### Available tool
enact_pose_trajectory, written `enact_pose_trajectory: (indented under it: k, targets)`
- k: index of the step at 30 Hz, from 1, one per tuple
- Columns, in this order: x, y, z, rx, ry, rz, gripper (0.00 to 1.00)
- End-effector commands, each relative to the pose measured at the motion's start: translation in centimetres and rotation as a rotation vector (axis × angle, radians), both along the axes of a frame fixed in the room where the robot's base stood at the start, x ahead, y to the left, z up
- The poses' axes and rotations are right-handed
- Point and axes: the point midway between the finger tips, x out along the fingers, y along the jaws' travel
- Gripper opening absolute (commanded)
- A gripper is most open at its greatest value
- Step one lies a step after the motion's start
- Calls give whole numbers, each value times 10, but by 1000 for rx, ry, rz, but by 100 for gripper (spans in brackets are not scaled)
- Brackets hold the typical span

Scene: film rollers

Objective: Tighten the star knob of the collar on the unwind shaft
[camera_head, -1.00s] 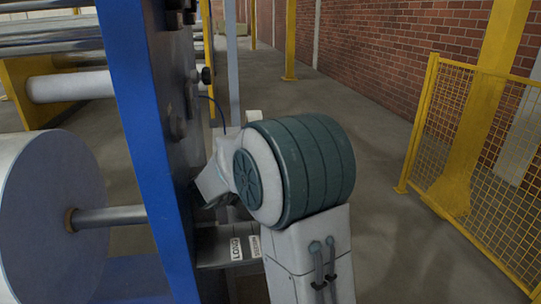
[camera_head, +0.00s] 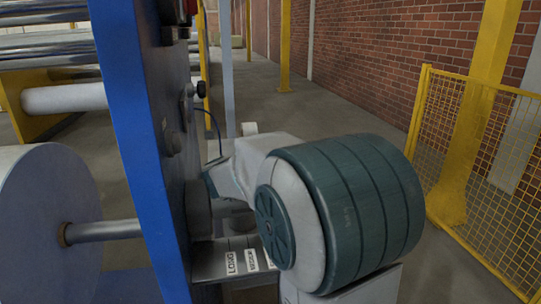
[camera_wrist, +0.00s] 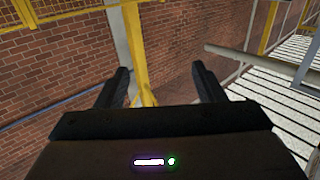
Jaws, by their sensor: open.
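The unwind shaft (camera_head: 105,230) runs from the white film roll (camera_head: 45,215) at the left into the blue side frame (camera_head: 145,150) in the head view. A brownish ring (camera_head: 65,234) sits around the shaft at the roll's face. I cannot make out the collar or its star knob in either view. My gripper (camera_wrist: 160,68) is open and empty in the wrist view, with a brick wall and a yellow post beyond its fingers. In the head view my arm hides the gripper.
A small shelf with labels, one reading LONG (camera_head: 231,263), juts out beside the blue frame, near my arm. A black knob (camera_head: 201,89) is on the frame's outer side. A yellow mesh fence (camera_head: 480,160) stands at the right. The floor between is clear.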

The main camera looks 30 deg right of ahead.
Motion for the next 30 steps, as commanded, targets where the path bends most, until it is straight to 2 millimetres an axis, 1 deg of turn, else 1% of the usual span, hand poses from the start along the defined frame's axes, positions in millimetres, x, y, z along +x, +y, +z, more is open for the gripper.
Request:
enact_pose_trajectory:
  k: [1, 6, 10, 15, 25, 28, 29, 30]
  targets:
    - [-9, -8, 8, -2, -4, -4, 63]
    - [-30, -26, 24, -1, -3, -3, 63]
    - [-40, -36, 32, 0, -1, -2, 63]
    - [-46, -41, 37, 0, 0, 0, 63]
    - [-45, -41, 37, 0, -1, 6, 63]
    - [-32, -36, 43, 8, -13, 60, 63]
    - [-25, -33, 46, 13, -18, 89, 63]
    - [-13, -28, 51, 21, -27, 140, 63]
